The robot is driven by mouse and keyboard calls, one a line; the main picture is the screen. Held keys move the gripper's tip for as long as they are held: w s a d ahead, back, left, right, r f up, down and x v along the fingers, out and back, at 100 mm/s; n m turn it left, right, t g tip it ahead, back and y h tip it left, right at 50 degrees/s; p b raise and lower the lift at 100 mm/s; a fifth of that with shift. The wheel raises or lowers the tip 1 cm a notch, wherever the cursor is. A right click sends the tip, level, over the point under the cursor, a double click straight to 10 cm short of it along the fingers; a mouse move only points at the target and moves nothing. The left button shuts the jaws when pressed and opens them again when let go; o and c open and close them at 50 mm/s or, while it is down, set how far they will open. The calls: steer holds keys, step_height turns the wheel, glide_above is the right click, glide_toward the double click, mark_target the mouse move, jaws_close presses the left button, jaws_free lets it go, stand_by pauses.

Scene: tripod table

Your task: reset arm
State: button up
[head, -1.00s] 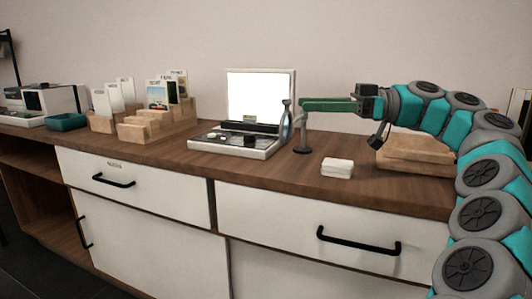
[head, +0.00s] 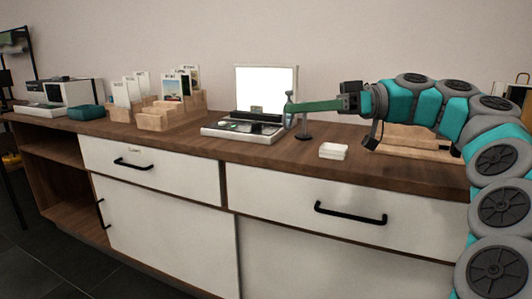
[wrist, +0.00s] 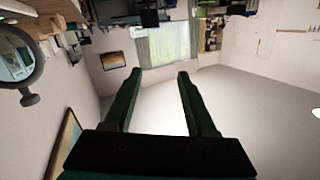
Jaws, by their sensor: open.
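My gripper (head: 316,106) reaches out to the left over the wooden counter (head: 270,155), in front of the right part of the bright screen device (head: 266,95). In the wrist view my gripper (wrist: 155,90) shows two green fingers held apart with nothing between them. A small round magnifier on a stand (wrist: 15,60) appears at the left edge of the wrist view. In the head view its stand (head: 303,135) is just below the fingers, and the fingers partly hide its upper part. I cannot tell how near they are.
A stack of white cards (head: 333,151) lies near the counter's front edge. A wooden tray (head: 405,143) is under my arm. Wooden card racks (head: 155,120), a teal tray (head: 86,112) and a white machine (head: 70,93) stand at the left. White drawers with black handles are below.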

steer(key=s+a+f+m+g+h+p, duration=0.1)
steer(key=s+a+f+m+h, duration=0.35)
steer(key=s+f, duration=0.35)
steer(key=s+a+f+m+h+p, duration=0.25)
steer(key=s+a+f, duration=0.25)
steer(key=s+f, duration=0.25)
steer(key=s+d+f+m+h+p, duration=0.1)
steer(key=s+d+f+m+h, duration=0.8)
steer(key=s+d+f, duration=0.8)
step_height(320, 180, down, 2)
steer(key=shift+s+d+f+h+p, duration=0.25)
steer(key=shift+d+h+p, duration=0.1)
steer(key=shift+d+h, duration=0.2)
steer(key=shift+c, duration=0.4)
